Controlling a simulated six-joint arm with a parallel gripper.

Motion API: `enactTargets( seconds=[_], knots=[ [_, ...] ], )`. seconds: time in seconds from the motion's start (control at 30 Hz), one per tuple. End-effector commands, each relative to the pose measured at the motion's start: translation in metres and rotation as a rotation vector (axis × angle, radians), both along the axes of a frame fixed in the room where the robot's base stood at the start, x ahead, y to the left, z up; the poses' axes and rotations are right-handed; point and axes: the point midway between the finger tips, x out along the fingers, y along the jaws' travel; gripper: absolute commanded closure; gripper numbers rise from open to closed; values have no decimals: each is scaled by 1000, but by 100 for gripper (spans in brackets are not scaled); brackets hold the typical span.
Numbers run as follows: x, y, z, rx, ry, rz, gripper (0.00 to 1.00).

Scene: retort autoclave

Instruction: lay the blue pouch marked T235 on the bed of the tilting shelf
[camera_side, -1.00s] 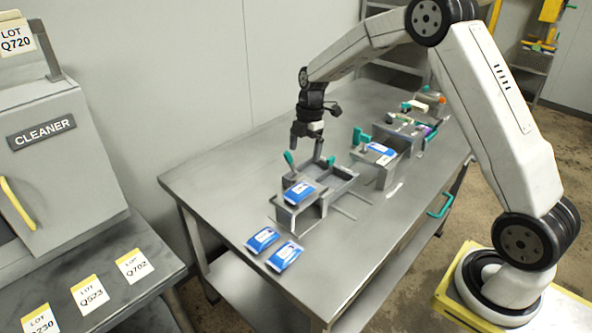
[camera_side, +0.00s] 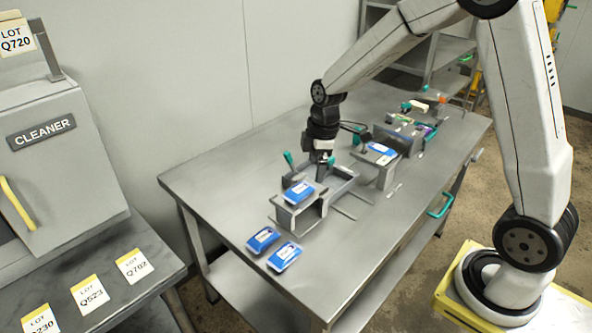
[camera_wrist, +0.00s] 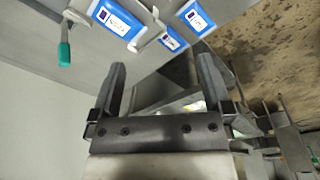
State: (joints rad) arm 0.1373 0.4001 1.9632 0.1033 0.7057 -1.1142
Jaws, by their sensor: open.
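Several blue pouches with white labels are in view, and the print is too small to tell which is T235. One pouch (camera_side: 299,192) lies on a grey box-like stand, two pouches (camera_side: 263,239) (camera_side: 285,256) lie on the bare table near its front left, and one pouch (camera_side: 381,149) lies on a stand at the right. A grey open-framed fixture (camera_side: 343,185) with teal levers is behind the first stand; I cannot tell which fixture is the tilting shelf. My gripper (camera_side: 320,160) is over that fixture. In the wrist view my gripper (camera_wrist: 163,85) is open and empty; three pouches (camera_wrist: 118,20) show beyond it.
A teal lever (camera_side: 289,159) stands up close to my gripper. A cleaner cabinet (camera_side: 60,160) and lot cards (camera_side: 134,265) are at the left.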

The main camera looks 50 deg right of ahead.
Motion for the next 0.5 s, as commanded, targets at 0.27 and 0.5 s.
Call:
enactTargets(
  seconds=[0.27, 0.5],
  knots=[
    [-54, 23, 2, 5, -40, -355, 0],
    [-102, 37, -1, 41, -83, -654, 0]
  ],
)
